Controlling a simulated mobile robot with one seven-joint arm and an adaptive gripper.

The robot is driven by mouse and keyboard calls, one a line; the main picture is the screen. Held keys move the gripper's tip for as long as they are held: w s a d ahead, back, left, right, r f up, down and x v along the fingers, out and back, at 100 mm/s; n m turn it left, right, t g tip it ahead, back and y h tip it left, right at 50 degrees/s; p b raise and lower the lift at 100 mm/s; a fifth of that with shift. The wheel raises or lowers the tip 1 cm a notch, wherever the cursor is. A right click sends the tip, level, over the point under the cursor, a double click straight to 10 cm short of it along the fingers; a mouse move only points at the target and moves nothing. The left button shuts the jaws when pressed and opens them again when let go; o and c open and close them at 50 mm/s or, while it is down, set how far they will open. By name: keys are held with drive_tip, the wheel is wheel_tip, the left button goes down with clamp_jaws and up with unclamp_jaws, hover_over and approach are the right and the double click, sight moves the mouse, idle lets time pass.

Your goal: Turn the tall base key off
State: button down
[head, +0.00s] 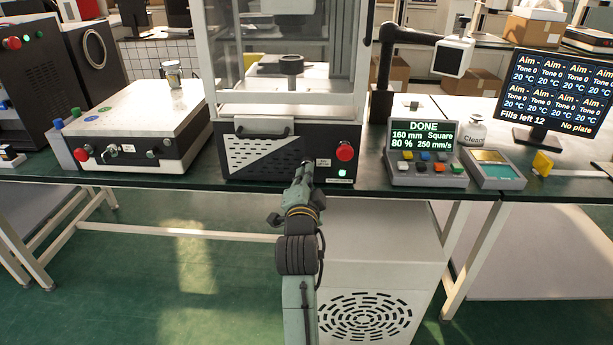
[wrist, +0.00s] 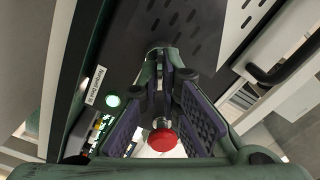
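The tall machine's dark base panel (head: 240,160) faces me in the head view. It carries a red button (head: 345,151) and a lit green button (head: 342,173). My gripper (head: 305,168) reaches the panel just left of these buttons and covers the spot there. In the wrist view my gripper (wrist: 163,82) has its two purple-padded fingers apart, tips close to the panel. A small dark round fitting (wrist: 160,48) shows beyond the tips; I cannot tell whether it is the key. The red button (wrist: 162,140) shows between the fingers, and the green light (wrist: 112,100) glows beside them.
A white-topped box (head: 140,115) with knobs stands left of the tall machine. A control console (head: 425,150) reading DONE stands on the right, beside a small grey device (head: 492,170) and a monitor (head: 555,95). The floor in front is clear.

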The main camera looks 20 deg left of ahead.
idle(0.5)
drive_tip(key=n+p, duration=0.3)
drive_tip(key=n, duration=0.9)
idle(0.5)
drive_tip(key=c, duration=1.8)
unclamp_jaws()
drive_tip(key=shift+s, duration=0.1)
drive_tip(key=v, duration=1.2)
